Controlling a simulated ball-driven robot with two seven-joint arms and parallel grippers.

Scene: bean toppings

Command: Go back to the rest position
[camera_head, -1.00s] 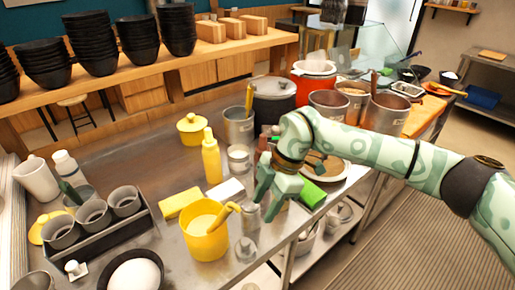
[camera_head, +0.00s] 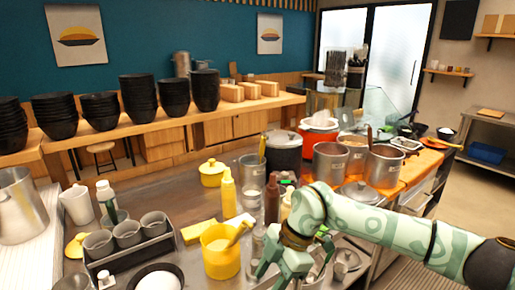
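My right arm comes in from the right, and my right gripper (camera_head: 278,272) hangs low over the front of the metal counter (camera_head: 150,210). Its fingers point down and stand apart, with nothing seen between them; the tips are near the lower picture edge. A yellow pitcher (camera_head: 218,262) with a yellow handle stands just left of it. A red-brown bottle (camera_head: 271,203) stands behind it. My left gripper is not in view.
A grey rack with cups (camera_head: 127,240) and a yellow squeeze bottle (camera_head: 228,195) stand on the counter. Large metal pots (camera_head: 383,168) stand at the right. Stacked black bowls (camera_head: 137,97) line the back shelf.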

